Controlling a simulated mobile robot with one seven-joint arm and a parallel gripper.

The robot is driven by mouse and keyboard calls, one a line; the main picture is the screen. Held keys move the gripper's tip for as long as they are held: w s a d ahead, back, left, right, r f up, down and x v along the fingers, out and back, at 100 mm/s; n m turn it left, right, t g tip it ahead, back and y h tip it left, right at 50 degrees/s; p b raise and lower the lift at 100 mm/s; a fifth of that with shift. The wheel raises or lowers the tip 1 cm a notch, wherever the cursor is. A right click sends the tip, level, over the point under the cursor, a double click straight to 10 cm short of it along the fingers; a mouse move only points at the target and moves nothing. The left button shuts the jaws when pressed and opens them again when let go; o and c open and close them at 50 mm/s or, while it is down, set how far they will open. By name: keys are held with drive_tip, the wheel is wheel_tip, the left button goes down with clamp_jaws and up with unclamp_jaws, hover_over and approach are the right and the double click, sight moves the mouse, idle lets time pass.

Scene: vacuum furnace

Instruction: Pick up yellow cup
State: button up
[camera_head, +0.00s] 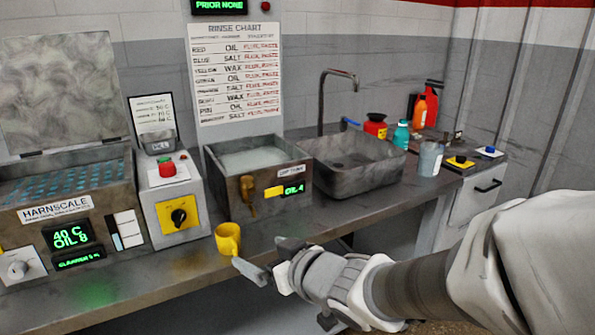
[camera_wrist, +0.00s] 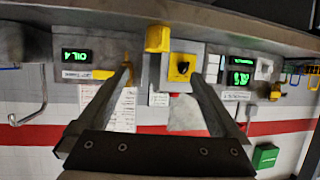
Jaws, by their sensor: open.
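The yellow cup (camera_head: 228,239) stands upright near the front edge of the grey counter (camera_head: 160,275), in front of the rinse tank. My gripper (camera_head: 262,258) is open and empty, just to the right of the cup in the head view. One finger shows close beside the cup's lower side; I cannot tell whether it touches. In the wrist view the picture is upside down. There the yellow cup (camera_wrist: 158,39) is ahead of and between the two spread fingers of my gripper (camera_wrist: 161,75), beyond their tips.
Behind the cup are a tank with a brass tap (camera_head: 247,194) and a control box with a yellow dial plate (camera_head: 178,214). The counter left of the cup is clear.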

drive_tip(key=p, duration=0.1)
drive_tip(key=b, duration=0.1)
approach(229, 232)
drive_tip(key=shift+w+a+f, duration=0.95)
drive_tip(key=shift+f, duration=0.15)
drive_tip(key=shift+w+r+b+x, duration=0.1)
drive_tip(key=shift+r+b+x, duration=0.1)
drive_tip(key=shift+x, duration=0.8)
drive_tip(key=shift+w+r+b+x, duration=0.1)
drive_tip(key=shift+b+x, duration=0.1)
drive_tip(key=shift+x, duration=0.8)
drive_tip(key=shift+r+b+x, duration=0.1)
drive_tip(key=shift+b+x, duration=0.1)
drive_tip(key=shift+x, duration=0.8)
drive_tip(key=shift+r, duration=0.1)
drive_tip(key=c, duration=1.4)
